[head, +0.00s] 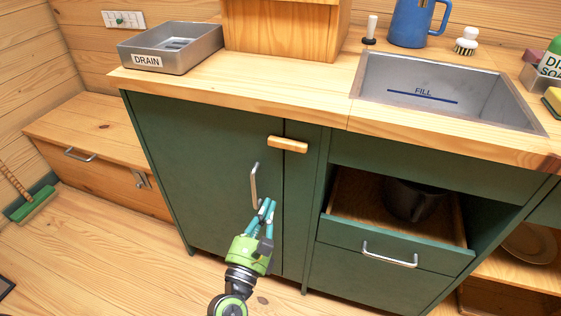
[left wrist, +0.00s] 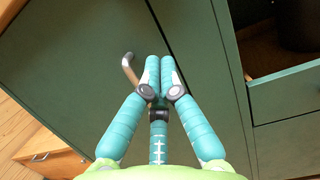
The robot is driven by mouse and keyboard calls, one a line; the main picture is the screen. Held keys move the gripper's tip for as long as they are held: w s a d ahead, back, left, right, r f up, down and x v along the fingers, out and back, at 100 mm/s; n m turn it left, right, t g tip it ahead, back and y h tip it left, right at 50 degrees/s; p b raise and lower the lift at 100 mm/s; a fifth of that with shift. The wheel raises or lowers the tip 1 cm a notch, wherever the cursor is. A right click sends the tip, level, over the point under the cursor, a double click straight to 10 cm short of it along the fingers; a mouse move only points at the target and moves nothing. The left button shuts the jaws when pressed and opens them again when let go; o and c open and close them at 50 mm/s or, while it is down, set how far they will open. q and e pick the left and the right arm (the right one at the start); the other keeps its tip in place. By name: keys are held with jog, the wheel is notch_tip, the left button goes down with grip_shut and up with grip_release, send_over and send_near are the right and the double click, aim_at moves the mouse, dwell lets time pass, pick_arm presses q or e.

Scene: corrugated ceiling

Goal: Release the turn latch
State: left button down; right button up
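The turn latch is a light wooden bar (head: 288,144) near the top of the green cabinet door (head: 205,170). It lies nearly level across the seam between the door and the narrow green panel to its right. The door is shut, with a grey metal handle (head: 253,186) below and left of the latch. My left gripper (head: 268,204) is below the latch, just right of the handle's lower end. In the left wrist view its teal fingers (left wrist: 160,64) are together with nothing seen between them, and the handle (left wrist: 129,70) is to their left. The latch is not seen there. My right gripper is out of view.
An open drawer (head: 398,215) holding a dark pot (head: 413,200) juts out to the right. Above are the wooden countertop (head: 300,93), a sink (head: 430,92) and a grey drain tray (head: 172,47).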

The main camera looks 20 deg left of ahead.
aim_at(285, 162)
pick_arm(q)
jog(key=x, duration=0.5)
jog(key=p+x, duration=0.1)
jog(key=x, duration=0.4)
jog(key=shift+r, duration=0.25)
jog(key=shift+s+r+p, duration=0.2)
jog(key=shift+r+p, duration=1.25)
jog(key=shift+r, duration=0.25)
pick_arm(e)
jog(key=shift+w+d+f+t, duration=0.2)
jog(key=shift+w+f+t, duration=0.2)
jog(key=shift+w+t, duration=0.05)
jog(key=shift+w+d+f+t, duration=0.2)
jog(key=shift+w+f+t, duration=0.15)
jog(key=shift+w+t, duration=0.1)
pick_arm(q)
jog(key=shift+s, duration=0.15)
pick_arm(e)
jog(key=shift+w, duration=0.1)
